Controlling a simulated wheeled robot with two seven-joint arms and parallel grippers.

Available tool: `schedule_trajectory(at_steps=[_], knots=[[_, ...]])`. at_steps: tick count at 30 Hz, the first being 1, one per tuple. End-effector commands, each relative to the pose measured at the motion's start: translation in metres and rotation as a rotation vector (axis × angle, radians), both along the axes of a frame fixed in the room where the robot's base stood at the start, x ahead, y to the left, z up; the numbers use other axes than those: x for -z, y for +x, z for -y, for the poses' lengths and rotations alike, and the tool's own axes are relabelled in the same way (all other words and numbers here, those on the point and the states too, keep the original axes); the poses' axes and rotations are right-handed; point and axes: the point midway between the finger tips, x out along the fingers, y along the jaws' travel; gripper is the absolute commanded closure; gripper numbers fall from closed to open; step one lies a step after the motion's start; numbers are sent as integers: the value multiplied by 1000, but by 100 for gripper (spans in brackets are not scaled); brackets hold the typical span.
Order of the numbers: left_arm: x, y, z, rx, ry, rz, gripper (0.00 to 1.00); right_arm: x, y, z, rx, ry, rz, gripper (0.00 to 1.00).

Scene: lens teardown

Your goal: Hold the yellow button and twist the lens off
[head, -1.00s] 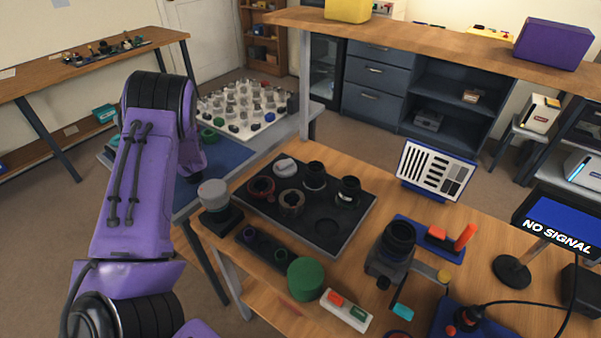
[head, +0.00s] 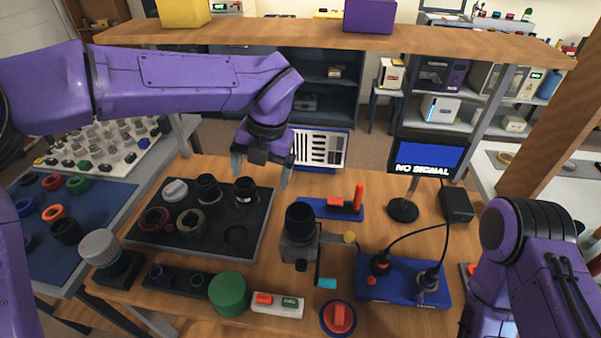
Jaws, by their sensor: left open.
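A camera body (head: 297,250) stands on the wooden table, with a black lens (head: 300,222) upright on top of it. A yellow button (head: 350,238) sticks out on the right side of the camera mount. My left gripper (head: 262,176) points down, with its fingers apart and nothing between them. It is behind and left of the lens in the picture, above the back right of the dark parts tray (head: 215,245). My right arm (head: 525,235) comes in at the right edge, but its gripper is not visible.
A green cylinder (head: 229,293), a switch box (head: 277,304) and a red knob (head: 339,317) stand in front. A blue cabled box (head: 400,283) is right of the camera. A red-handled tool on a blue base (head: 335,208) and a striped chart (head: 321,148) are behind.

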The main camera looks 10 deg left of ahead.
Motion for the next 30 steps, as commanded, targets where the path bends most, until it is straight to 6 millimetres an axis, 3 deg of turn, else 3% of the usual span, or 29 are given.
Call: schedule_trajectory(at_steps=[1,4,7,11,24,30], knots=[[-11,-10,23,-11,-51,1,6,0,0,0,0,0,0,100],[-29,-28,58,-34,-133,-6,6,0,0,0,0,0,0,100],[-40,-39,78,-50,-180,-16,6,0,0,0,0,0,0,100],[-38,-45,85,-55,-198,-22,6,0,0,0,0,0,0,100],[52,-44,84,-57,-195,-23,6,0,0,0,0,0,0,100],[74,-44,84,-56,-197,-20,6,0,0,0,0,0,0,100]])
